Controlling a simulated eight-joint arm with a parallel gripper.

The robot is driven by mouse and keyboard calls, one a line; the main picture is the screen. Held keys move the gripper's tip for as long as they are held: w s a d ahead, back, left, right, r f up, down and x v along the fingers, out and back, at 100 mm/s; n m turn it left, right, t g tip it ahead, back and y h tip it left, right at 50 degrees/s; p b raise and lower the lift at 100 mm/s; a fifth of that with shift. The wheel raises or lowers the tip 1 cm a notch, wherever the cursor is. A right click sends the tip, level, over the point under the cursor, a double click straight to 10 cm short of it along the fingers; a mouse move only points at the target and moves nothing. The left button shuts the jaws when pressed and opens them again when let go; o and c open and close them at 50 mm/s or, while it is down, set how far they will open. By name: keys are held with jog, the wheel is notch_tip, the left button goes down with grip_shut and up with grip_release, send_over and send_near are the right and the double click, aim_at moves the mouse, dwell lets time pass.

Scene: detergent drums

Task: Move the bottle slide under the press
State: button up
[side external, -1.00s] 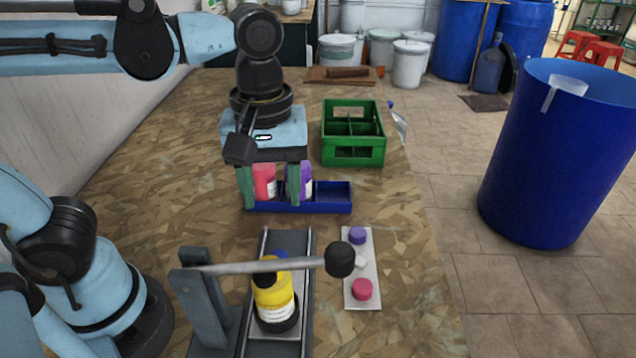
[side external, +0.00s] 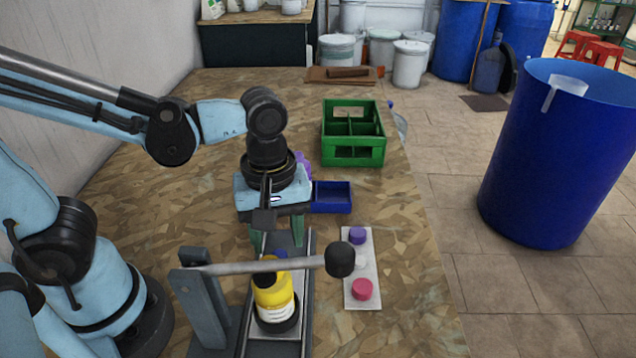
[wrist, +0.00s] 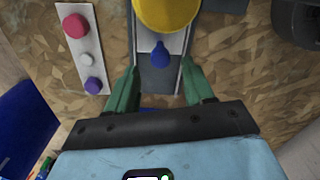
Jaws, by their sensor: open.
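The yellow bottle (side external: 272,298) stands upright on the bottle slide, a light plate between two rails (side external: 309,285). The slide's blue knob (wrist: 160,55) points towards my gripper in the wrist view; in the side view it is partly hidden behind the bottle and lever. The press (side external: 203,305) has a grey lever (side external: 230,267) with a black ball end, crossing in front of the bottle's upper part in the side view. My gripper (side external: 277,238) is open and empty over the far end of the rails. In the wrist view its green fingertips (wrist: 160,80) straddle the track, just short of the knob.
A white panel (side external: 361,280) with pink, white and purple buttons lies right of the rails. A blue tray (side external: 333,196) with a purple bottle (side external: 303,165) is behind my gripper, partly hidden. A green crate (side external: 353,152) stands farther back. A blue drum (side external: 555,150) is at right.

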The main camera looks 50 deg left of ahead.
aim_at(279, 254)
jog(key=shift+f, duration=1.6)
grip_shut()
